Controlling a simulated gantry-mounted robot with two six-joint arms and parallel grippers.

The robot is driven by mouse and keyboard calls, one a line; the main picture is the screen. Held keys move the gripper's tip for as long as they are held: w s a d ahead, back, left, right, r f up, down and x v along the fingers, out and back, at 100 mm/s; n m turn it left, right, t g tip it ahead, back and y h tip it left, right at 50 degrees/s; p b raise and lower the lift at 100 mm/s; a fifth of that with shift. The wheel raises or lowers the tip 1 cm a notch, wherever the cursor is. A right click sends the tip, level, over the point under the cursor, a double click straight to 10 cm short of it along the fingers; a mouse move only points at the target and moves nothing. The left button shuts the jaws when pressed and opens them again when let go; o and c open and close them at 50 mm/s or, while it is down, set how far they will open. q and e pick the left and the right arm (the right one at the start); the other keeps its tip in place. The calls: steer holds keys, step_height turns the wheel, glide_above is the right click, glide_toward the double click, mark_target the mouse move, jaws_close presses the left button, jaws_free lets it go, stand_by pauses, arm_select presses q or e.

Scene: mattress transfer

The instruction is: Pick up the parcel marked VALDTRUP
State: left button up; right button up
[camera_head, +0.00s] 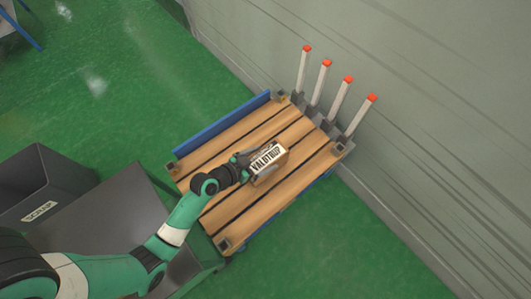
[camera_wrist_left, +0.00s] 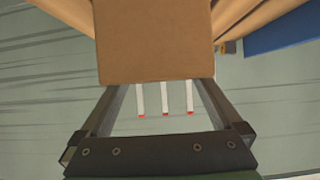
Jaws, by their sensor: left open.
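The parcel marked VALDTRUP (camera_head: 270,161) is a small tan box with a black-lettered white label on top. It lies on the wooden slatted deck (camera_head: 240,212), a little right of its middle. My left gripper (camera_head: 249,167) is at the parcel's left end, with its jaws open. In the left wrist view, the parcel's plain brown face (camera_wrist_left: 155,42) fills the upper middle. The two gripper fingers (camera_wrist_left: 158,92) run up towards its lower corners, and their tips are hidden, so I cannot tell whether they touch it. My right gripper is in neither view.
The deck has a blue rail (camera_head: 222,122) on its far-left side and several red-tipped posts (camera_head: 323,84) at its far-right end, near the grey wall (camera_head: 430,120). A dark grey labelled bin (camera_head: 72,177) and a grey box-like surface (camera_head: 110,215) stand left. Green floor (camera_head: 360,250) is clear at right.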

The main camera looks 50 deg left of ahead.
mark_target(272, 154)
arm_select(q)
steer(key=b+x, duration=0.2)
steer(key=x, duration=0.2)
steer(key=shift+w+f+b, duration=0.2)
steer(key=shift+f+b, duration=0.05)
steer(key=shift+b, duration=0.05)
steer(key=shift+w, duration=0.25)
steer(key=shift+s, duration=0.1)
steer(key=shift+c, duration=0.9)
steer(key=shift+r, duration=0.1)
jaws_close()
